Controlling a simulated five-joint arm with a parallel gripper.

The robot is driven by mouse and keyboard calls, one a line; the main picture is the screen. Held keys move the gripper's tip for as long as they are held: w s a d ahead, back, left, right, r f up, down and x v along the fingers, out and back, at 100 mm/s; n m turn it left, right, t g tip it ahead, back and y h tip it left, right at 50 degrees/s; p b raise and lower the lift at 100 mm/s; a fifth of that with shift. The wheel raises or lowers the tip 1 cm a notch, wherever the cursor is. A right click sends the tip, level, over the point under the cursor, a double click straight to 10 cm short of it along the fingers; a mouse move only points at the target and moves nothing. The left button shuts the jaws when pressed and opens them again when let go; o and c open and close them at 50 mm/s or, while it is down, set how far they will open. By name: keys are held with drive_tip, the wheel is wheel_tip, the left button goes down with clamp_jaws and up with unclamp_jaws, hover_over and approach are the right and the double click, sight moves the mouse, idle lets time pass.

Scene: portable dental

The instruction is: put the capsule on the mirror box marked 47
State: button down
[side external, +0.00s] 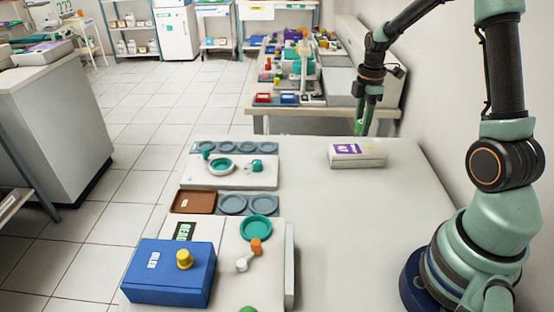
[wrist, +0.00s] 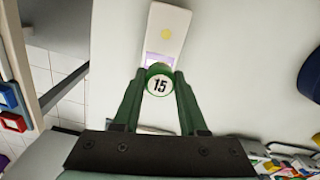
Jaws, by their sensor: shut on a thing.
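In the wrist view my gripper (wrist: 160,82) is shut on a round green capsule (wrist: 159,84) with a white face marked 15. In the side view my gripper (side external: 364,125) is above the far edge of the table, and I cannot make out the capsule there. A white box with a purple label (side external: 357,153) lies on the table, a little nearer the camera than the gripper.
A blue box (side external: 150,272) with a yellow knob stands at the front left. A brown tray (side external: 194,202), grey dishes (side external: 233,204) and a teal ring (side external: 256,229) are on the left. The middle of the table (side external: 345,215) is clear. A cluttered bench stands behind.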

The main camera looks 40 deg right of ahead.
sight(357, 148)
drive_tip(key=shift+f, duration=2.45)
drive_tip(key=shift+f, duration=0.15)
drive_tip(key=shift+c, duration=2.2)
unclamp_jaws()
